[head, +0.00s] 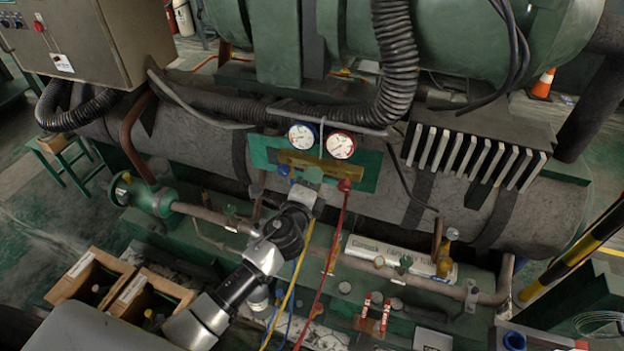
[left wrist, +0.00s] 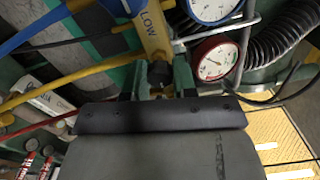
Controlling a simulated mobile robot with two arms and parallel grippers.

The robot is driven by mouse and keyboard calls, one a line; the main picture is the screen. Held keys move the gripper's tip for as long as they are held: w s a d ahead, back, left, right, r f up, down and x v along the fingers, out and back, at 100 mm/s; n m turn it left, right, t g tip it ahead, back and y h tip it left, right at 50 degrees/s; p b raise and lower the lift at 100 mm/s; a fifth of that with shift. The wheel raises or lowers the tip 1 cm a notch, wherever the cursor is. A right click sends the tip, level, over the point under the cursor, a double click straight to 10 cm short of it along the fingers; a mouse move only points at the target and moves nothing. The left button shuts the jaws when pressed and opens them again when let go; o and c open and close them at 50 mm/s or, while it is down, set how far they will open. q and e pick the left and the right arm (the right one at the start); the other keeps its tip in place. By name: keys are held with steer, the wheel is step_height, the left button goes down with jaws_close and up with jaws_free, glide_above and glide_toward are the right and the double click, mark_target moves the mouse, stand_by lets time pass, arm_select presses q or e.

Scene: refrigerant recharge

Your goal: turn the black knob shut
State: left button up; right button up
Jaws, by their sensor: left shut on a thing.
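The black knob (left wrist: 160,74) shows in the left wrist view at the lower end of the brass manifold (left wrist: 150,35) marked "LOW". My left gripper (left wrist: 160,82) is shut on it, with a green fingertip on either side. In the head view my left gripper (head: 311,186) reaches up to the middle of the manifold (head: 325,165), and it hides the black knob there. A blue knob (head: 283,170) and a red knob (head: 344,185) sit on either side. My right gripper is not in view.
A blue-rimmed gauge (head: 302,136) and a red-rimmed gauge (head: 341,145) stand just above the manifold. A yellow hose (head: 297,280) and a red hose (head: 335,250) hang below, close to my left arm. Pipes and valves lie along the green base.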

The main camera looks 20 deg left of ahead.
arm_select(q)
steer(key=shift+f, duration=0.1)
stand_by(0.4)
steer(key=o, duration=0.9)
steer(key=shift+o, duration=0.2)
steer(key=s+b, duration=0.2)
steer(key=s, duration=0.8)
steer(key=shift+s+a, duration=0.2)
steer(key=shift+s, duration=0.2)
